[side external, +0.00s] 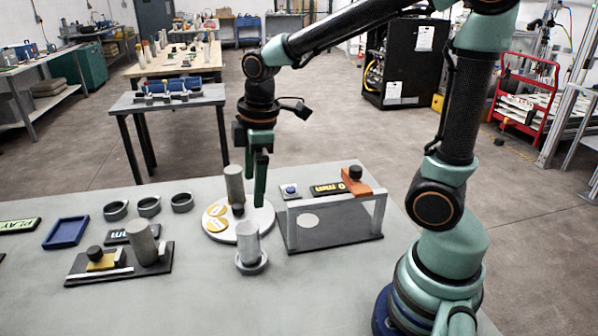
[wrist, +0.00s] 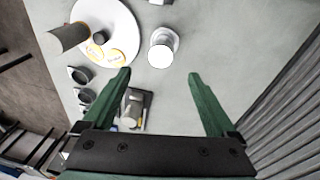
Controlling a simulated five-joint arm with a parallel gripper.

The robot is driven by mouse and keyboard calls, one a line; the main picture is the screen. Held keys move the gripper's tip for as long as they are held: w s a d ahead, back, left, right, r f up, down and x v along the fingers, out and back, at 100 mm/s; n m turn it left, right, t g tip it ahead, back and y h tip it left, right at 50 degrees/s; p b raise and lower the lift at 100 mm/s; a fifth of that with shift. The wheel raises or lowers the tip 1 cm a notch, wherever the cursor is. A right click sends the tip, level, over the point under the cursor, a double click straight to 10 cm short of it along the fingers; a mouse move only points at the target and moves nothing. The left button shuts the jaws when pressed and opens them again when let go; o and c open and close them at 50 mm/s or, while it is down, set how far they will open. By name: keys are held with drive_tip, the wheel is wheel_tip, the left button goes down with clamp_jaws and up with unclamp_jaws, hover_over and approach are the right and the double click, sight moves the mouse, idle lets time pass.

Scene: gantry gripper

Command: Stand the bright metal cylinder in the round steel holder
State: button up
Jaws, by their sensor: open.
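The bright metal cylinder (side external: 248,243) stands upright in the round steel holder (side external: 251,266), near the front middle of the table. In the wrist view the bright cylinder (wrist: 160,55) is seen from above, just beyond the fingertips, with the holder's rim (wrist: 174,37) around its base. My gripper (side external: 256,190) is open and empty. It hangs above the table, behind the holder and beside the white disc, apart from the cylinder. In the wrist view both fingers of my gripper (wrist: 159,75) are spread with nothing between their tips.
A white round disc (side external: 258,222) carries a darker cylinder (side external: 234,184) and yellow pieces. A dark plate (side external: 78,272) holds a grey cylinder (side external: 142,243). A framed stand (side external: 335,238) is right of the holder. Rings (side external: 149,206) and a blue tray (side external: 65,232) lie left. The front table is clear.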

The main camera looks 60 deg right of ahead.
drive_tip(key=s+d+r+m+t, duration=0.1)
drive_tip(key=s+r+m+t, duration=0.2)
drive_tip(key=m, duration=0.7)
drive_tip(key=shift+s+d+r+t, duration=0.35)
drive_tip(key=shift+s+r, duration=0.8)
drive_tip(key=shift+s, duration=0.5)
